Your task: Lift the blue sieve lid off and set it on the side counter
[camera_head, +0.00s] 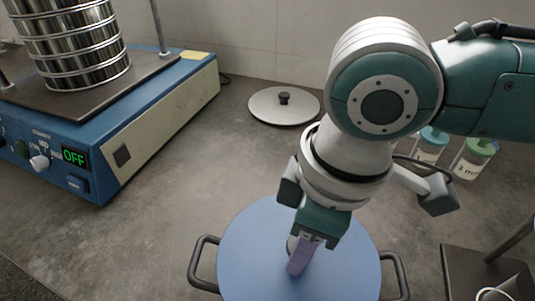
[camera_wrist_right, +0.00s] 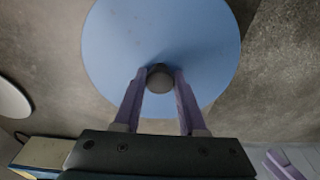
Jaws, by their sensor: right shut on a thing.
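The blue lid (camera_head: 250,255) is a round, flat disc with a dark handle (camera_head: 204,264) at its left and another at its right. I cannot tell whether these handles belong to it or to something beneath. It also fills the upper middle of the right wrist view (camera_wrist_right: 120,40). My right gripper (camera_head: 298,263) reaches down over its middle. In the right wrist view, its purple fingers are shut on the round grey knob (camera_wrist_right: 160,78). Purple fingers at the lower right there appear to be my left gripper (camera_wrist_right: 282,166). The lid's height above the counter is unclear.
A blue shaker (camera_head: 110,165) with a stack of metal sieves (camera_head: 75,50) stands at left; its display reads OFF. A silver lid (camera_head: 265,106) with a black knob lies behind. Jars (camera_head: 474,155) stand at right, near a dark stand (camera_head: 470,270). The counter's middle left is clear.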

